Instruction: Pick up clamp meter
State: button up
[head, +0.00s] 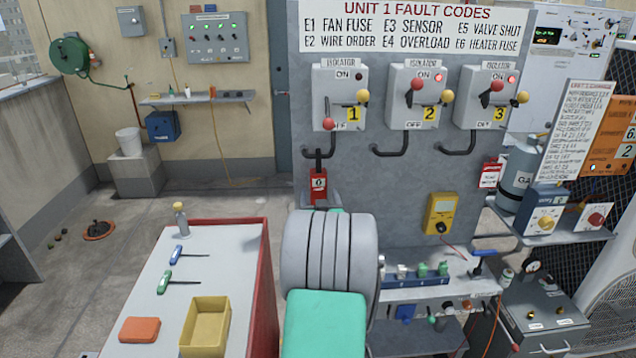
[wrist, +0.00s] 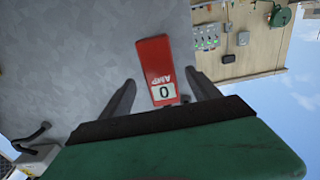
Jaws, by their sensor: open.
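The clamp meter is a red body with a pale display reading 0. In the head view the clamp meter (head: 318,187) hangs on the grey panel below isolator 1, its lower end close to my arm. In the wrist view the clamp meter (wrist: 156,68) appears upside down, marked AMP. My gripper (wrist: 162,80) is open, with one dark finger on each side of the meter in the picture. Neither finger visibly touches it, and I cannot tell the remaining depth.
A yellow meter (head: 440,214) is on the panel to the right. Isolator switches (head: 340,97) with protruding handles are above. A shelf (head: 425,290) with small parts is below right. A red-edged table (head: 225,245) with screwdrivers and a yellow tray stands left.

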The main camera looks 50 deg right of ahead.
aim_at(319, 191)
jog(key=p+x, duration=0.2)
jog(key=x, duration=0.2)
jog(key=shift+w+d+f, duration=0.15)
jog(key=shift+w+d, duration=0.15)
jog(key=shift+c, duration=0.4)
grip_shut()
